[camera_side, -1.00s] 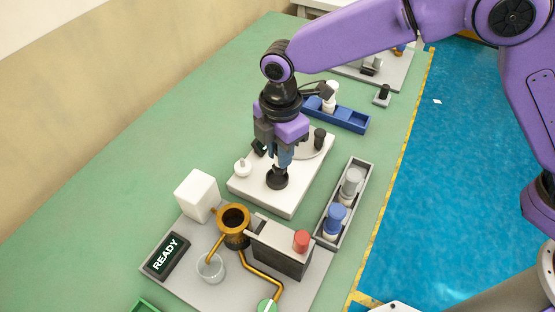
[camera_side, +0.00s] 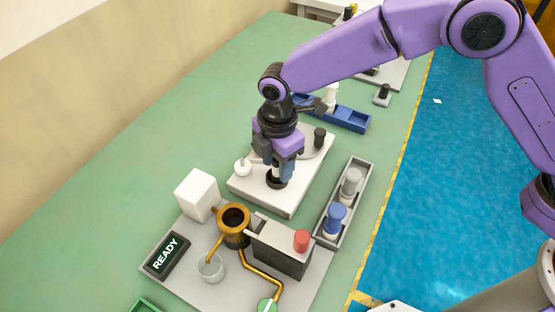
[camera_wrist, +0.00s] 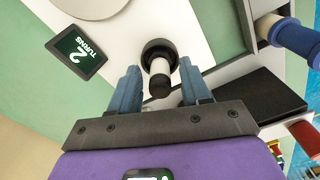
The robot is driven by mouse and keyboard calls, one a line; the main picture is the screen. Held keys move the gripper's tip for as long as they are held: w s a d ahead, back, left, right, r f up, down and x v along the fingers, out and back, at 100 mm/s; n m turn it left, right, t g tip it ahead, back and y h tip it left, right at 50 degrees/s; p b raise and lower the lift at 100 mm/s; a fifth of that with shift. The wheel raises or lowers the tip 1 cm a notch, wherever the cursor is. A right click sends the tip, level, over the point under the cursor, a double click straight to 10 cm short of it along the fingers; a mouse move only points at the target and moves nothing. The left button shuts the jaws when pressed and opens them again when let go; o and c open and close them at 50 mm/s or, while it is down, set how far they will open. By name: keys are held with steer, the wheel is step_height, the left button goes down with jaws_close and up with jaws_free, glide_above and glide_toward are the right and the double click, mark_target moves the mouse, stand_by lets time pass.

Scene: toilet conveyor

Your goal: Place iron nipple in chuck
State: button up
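The chuck (camera_wrist: 160,46) is a black ring on a white base plate (camera_wrist: 185,15). It also shows in the side view (camera_side: 276,182), just below my fingers. A white stem (camera_wrist: 158,66) with a dark round tip (camera_wrist: 159,88) stands in the chuck's opening. I cannot tell for certain whether this is the iron nipple. My gripper (camera_wrist: 158,80) is open, its blue fingers on either side of the stem with a gap on both sides. In the side view my gripper (camera_side: 279,172) is low over the chuck and hides the stem.
A grey tray (camera_side: 325,238) with blue-topped and grey-topped pieces stands to the right. A brass-coloured pot (camera_side: 233,218), a red-topped block (camera_side: 280,252) and a READY display (camera_side: 165,257) are in front. A blue tray (camera_side: 345,118) is behind.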

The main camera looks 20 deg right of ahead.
steer(key=shift+r, duration=0.1)
step_height(320, 180, up, 12)
stand_by(0.5)
steer(key=shift+r, duration=0.1)
steer(key=s+d+m, duration=0.3)
steer(key=s+d, duration=0.5)
steer(key=d, duration=0.4)
steer(key=s+d+m, duration=0.3)
steer(key=s+d, duration=0.5)
steer(key=d, duration=0.4)
steer(key=s+d+m, duration=0.3)
steer(key=s+d, duration=0.5)
steer(key=d, duration=0.4)
steer(key=shift+m, duration=0.4)
